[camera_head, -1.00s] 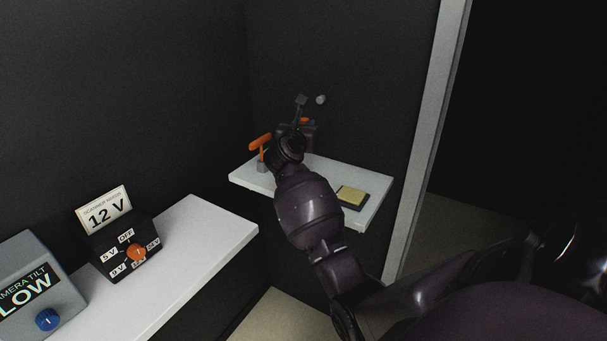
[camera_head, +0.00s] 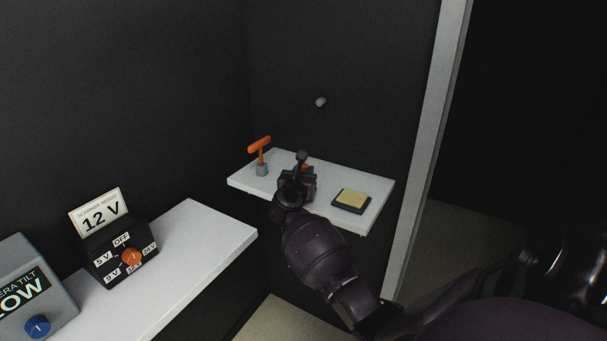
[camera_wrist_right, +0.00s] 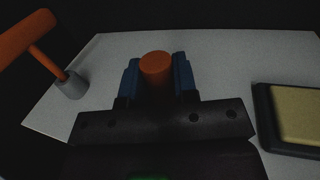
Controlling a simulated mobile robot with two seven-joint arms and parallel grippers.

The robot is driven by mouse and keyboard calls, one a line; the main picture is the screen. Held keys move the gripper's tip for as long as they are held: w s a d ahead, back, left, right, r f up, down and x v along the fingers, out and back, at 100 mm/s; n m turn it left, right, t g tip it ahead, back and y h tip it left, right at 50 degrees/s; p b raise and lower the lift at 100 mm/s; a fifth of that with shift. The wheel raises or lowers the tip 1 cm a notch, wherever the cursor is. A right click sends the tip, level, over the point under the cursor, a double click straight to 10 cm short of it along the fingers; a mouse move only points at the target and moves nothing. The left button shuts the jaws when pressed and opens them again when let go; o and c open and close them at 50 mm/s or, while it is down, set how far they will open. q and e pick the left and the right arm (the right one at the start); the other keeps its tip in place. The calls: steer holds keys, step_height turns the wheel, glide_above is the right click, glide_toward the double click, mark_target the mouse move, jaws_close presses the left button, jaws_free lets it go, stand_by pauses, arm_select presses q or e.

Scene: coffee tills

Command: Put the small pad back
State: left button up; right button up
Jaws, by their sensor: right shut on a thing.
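My right gripper (camera_head: 304,171) is over the small white shelf (camera_head: 240,181) in the corner. In the right wrist view its blue fingers (camera_wrist_right: 158,78) are shut on an orange round-topped piece (camera_wrist_right: 156,70). The underside of this piece is hidden, so I cannot tell whether it is the small pad or whether it touches the shelf. A yellow pad in a black tray (camera_head: 351,199) lies on the shelf to the right of the gripper, apart from it; it also shows in the right wrist view (camera_wrist_right: 299,113). My left gripper is not in view.
An orange T-handle (camera_head: 260,147) on a grey base stands at the shelf's left. A grey knob (camera_head: 320,102) is on the wall above. The nearer white counter (camera_head: 205,238) holds a black dial box (camera_head: 108,262) with a "12 V" sign and a grey box (camera_head: 30,290).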

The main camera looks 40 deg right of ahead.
steer(key=shift+f, duration=0.15)
steer(key=o, duration=0.9)
steer(key=v, duration=1.1)
stand_by(0.4)
